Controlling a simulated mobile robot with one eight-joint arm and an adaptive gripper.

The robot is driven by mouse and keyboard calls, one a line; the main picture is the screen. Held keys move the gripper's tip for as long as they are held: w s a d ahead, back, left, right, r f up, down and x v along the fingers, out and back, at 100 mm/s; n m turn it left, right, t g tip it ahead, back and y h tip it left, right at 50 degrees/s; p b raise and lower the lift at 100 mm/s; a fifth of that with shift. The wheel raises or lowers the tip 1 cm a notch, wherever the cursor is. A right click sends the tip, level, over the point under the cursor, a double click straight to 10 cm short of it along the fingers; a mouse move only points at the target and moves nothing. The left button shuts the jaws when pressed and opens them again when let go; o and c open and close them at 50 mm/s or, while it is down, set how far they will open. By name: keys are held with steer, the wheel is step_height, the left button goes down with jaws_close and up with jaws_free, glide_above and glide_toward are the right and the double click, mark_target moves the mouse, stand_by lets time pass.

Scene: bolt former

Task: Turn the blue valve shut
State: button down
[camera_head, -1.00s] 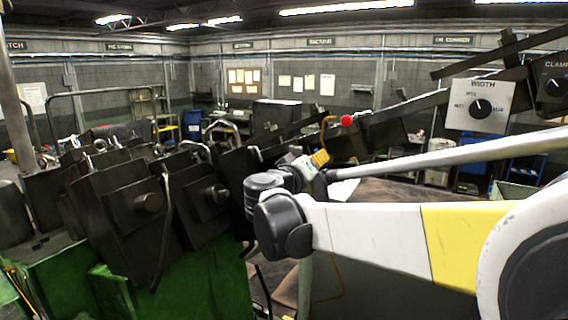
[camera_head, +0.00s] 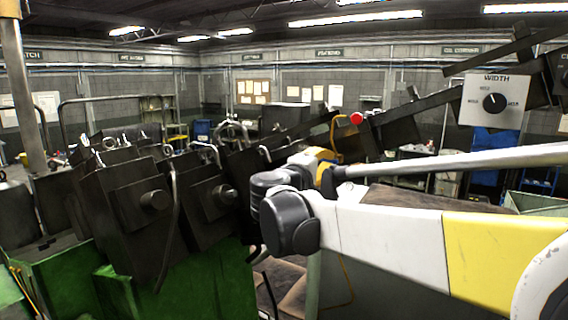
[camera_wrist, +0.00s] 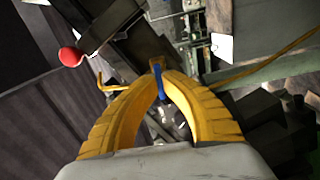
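The blue valve handle (camera_wrist: 159,84) shows in the wrist view as a narrow blue lever at the tips of my yellow gripper fingers (camera_wrist: 161,76). The fingers curve toward each other, and their tips lie close on either side of the lever. I cannot tell whether they touch it. In the head view my gripper (camera_head: 326,155) is only a small yellow patch past my wrist, and the valve cannot be made out there.
A red ball knob (camera_wrist: 70,56) on a dark bar sits left of the fingers, and shows in the head view (camera_head: 356,119). A yellow rod (camera_wrist: 118,86) lies beside the left finger. Dark machine blocks (camera_head: 140,200) on a green base (camera_head: 190,280) crowd the left.

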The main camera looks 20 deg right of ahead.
steer(key=shift+n, duration=0.4)
steer(key=c, duration=1.5)
jaws_free()
steer(key=shift+c, duration=0.2)
steer(key=v, duration=1.2)
steer(key=shift+d+f, duration=0.1)
steer(key=shift+f, duration=0.05)
